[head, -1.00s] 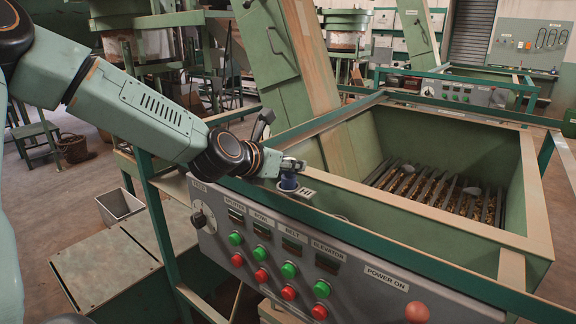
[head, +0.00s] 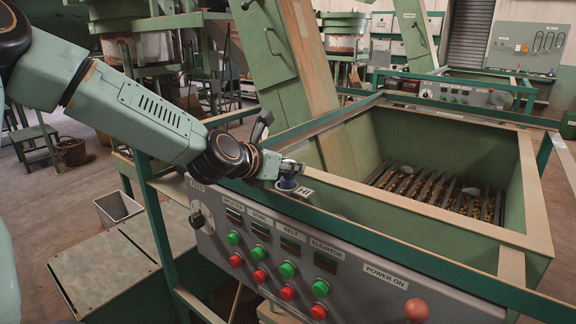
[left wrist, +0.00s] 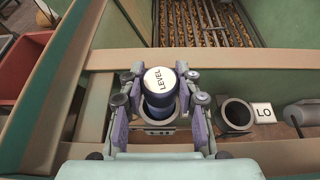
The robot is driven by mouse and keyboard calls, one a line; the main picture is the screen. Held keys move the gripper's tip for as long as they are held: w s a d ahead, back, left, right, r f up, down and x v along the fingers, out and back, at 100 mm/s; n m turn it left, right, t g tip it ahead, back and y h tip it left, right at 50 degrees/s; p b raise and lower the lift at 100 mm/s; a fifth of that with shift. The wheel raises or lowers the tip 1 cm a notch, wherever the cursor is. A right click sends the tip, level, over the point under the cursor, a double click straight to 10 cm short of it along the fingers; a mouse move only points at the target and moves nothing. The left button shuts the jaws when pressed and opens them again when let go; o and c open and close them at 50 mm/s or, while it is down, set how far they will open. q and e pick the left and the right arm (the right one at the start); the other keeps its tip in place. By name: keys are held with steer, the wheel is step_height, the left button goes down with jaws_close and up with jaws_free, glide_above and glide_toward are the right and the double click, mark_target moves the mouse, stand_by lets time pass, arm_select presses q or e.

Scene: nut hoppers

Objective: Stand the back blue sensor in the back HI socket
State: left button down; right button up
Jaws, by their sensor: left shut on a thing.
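My left gripper (head: 291,168) is shut on a blue sensor (head: 287,184) at the hopper's near left rim, just left of the HI label (head: 306,192). In the left wrist view the gripper (left wrist: 159,100) has its fingers on both sides of the sensor (left wrist: 160,82). An open dark round socket (left wrist: 236,114) stands to the right, beside the LO label (left wrist: 263,112). My right gripper is out of view.
The green hopper (head: 430,216) has a slatted floor with nuts. A control panel (head: 290,255) with green and red buttons runs along its front. A green rail (head: 380,250) passes in front of the rim. A tall green elevator chute (head: 270,60) stands behind.

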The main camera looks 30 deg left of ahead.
arm_select(q)
steer(key=shift+f, duration=0.25)
steer(key=shift+f+b, duration=0.1)
steer(key=shift+b, duration=0.25)
steer(key=c, duration=1.2)
jaws_free()
